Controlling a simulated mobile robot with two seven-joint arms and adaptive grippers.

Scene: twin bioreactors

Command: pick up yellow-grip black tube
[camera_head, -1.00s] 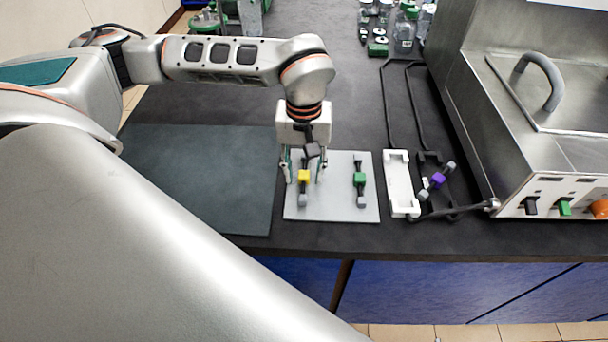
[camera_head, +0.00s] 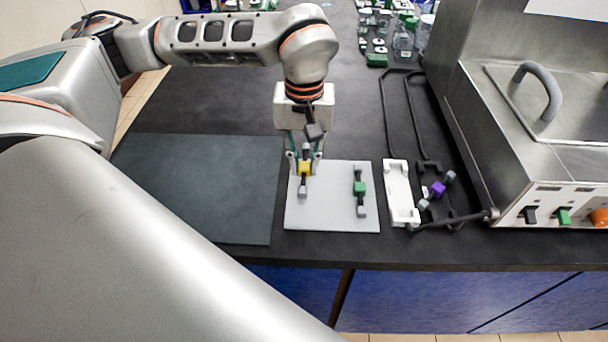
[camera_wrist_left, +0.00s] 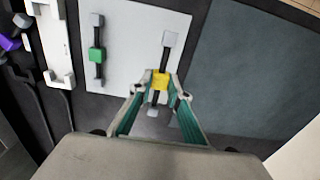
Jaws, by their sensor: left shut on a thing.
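The yellow-grip black tube (camera_head: 305,168) has grey end caps and a yellow block in its middle. My left gripper (camera_head: 305,170) comes down on it from above, with its fingers on either side of the yellow grip. My right gripper is not in view.
A green-grip tube (camera_head: 360,188) lies on the same mat to the right. A white holder (camera_head: 399,190) and a purple-grip tube (camera_head: 438,189) lie further right, beside a steel machine (camera_head: 540,130). A dark mat (camera_head: 200,185) at left is bare. Bottles (camera_head: 403,40) stand at the back.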

